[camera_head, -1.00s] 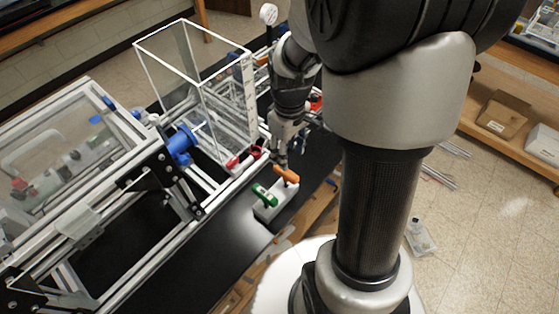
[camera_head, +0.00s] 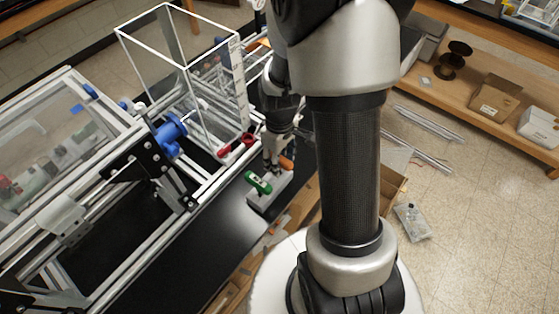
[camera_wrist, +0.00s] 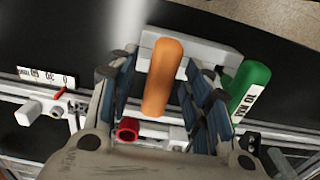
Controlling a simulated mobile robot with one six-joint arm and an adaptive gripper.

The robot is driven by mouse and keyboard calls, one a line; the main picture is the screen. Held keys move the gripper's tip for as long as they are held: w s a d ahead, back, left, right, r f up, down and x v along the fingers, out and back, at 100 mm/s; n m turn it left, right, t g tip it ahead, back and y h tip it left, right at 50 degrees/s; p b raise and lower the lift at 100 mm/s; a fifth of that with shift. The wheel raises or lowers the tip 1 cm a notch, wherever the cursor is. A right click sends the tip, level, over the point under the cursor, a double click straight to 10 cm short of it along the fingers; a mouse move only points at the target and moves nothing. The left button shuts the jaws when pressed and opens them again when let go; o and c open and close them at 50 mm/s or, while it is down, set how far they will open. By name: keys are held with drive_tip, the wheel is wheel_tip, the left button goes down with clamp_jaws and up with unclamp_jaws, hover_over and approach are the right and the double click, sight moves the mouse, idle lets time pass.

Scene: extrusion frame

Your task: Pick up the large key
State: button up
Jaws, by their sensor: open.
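Two handled tools stand in a pale grey block (camera_head: 268,197) on the black bench, one with an orange handle (camera_head: 286,162), one with a green handle (camera_head: 257,182). I cannot tell from the pictures which is the large key. My gripper (camera_head: 272,162) is at the block. In the wrist view my open gripper (camera_wrist: 163,72) has one finger on each side of the orange handle (camera_wrist: 162,78), with gaps showing. The green handle (camera_wrist: 249,88), with a white label, is outside the right finger. The handles' lower ends are hidden.
An aluminium extrusion frame with a blue part (camera_head: 171,132) and red clamps (camera_head: 236,146) stands left of and behind the block. A clear box frame (camera_head: 180,65) rises behind. The black bench top (camera_head: 200,250) is free in front.

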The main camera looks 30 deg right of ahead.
drive_tip(key=shift+c, duration=0.2)
clamp_jaws()
drive_tip(key=shift+r, duration=0.2)
wheel_tip(320, 180, up, 20)
drive_tip(key=p, duration=0.4)
drive_tip(key=shift+f+p, duration=0.15)
drive_tip(key=shift+p, duration=0.2)
drive_tip(key=c, duration=0.6)
unclamp_jaws()
drive_tip(key=shift+c, duration=0.2)
clamp_jaws()
